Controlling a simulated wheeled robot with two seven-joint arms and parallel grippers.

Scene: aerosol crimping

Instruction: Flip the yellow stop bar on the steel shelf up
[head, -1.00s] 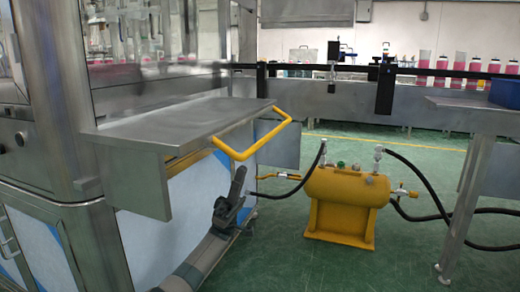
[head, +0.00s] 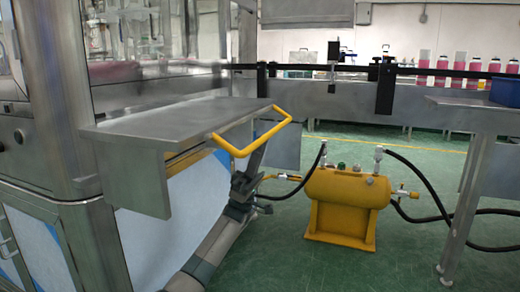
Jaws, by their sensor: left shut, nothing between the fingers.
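The yellow stop bar (head: 238,155) is a bent U-shaped rod on the front edge of the steel shelf (head: 165,118). It sticks out past that edge, with its outer rail a little lower than the shelf top. My left gripper (head: 259,153) is shut and empty. My right gripper is not in view.
A yellow tank (head: 345,200) with black hoses stands on the green floor to the right. A steel table (head: 470,110) with a blue bin (head: 504,90) stands at the far right. The steel machine cabinet (head: 60,110) fills the left. The shelf top is bare.

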